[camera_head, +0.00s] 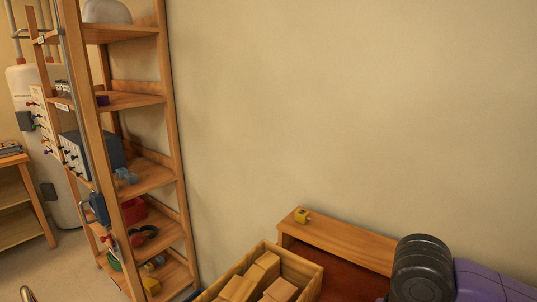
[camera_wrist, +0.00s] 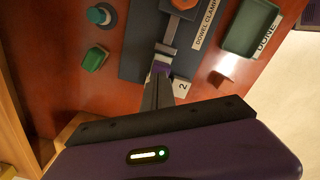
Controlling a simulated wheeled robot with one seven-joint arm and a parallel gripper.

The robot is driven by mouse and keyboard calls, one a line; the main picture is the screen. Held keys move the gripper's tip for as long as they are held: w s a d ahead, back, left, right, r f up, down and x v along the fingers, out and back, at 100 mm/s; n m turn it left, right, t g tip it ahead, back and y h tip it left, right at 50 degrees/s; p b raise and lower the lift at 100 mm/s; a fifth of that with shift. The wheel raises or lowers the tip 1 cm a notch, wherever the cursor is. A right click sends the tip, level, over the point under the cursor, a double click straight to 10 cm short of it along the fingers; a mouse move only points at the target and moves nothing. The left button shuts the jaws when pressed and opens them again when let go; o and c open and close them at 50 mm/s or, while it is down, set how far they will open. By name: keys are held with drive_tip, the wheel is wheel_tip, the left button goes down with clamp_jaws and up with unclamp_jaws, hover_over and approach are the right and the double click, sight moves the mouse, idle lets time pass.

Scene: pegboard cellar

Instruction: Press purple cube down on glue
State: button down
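A pale patch lies just beyond the cube, on the dark grey dowel clamp plate (camera_wrist: 135,55). I cannot make out the glue or whether the cube touches what is under it. The head view does not show my gripper or this cube.
In the wrist view, the red-brown bench (camera_wrist: 60,75) bears a green block (camera_wrist: 95,58), a teal round thing (camera_wrist: 98,15), a copper-coloured block (camera_wrist: 220,80) and a green DONE tray (camera_wrist: 250,28). In the head view, a crate of wooden blocks (camera_head: 312,278) stands near a wooden shelf rack (camera_head: 172,130).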

drive_tip(key=shift+f+b, duration=0.35)
drive_tip(key=shift+f, duration=0.3)
idle(0.4)
drive_tip(key=shift+r+p, duration=2.15)
drive_tip(key=shift+r, duration=0.2)
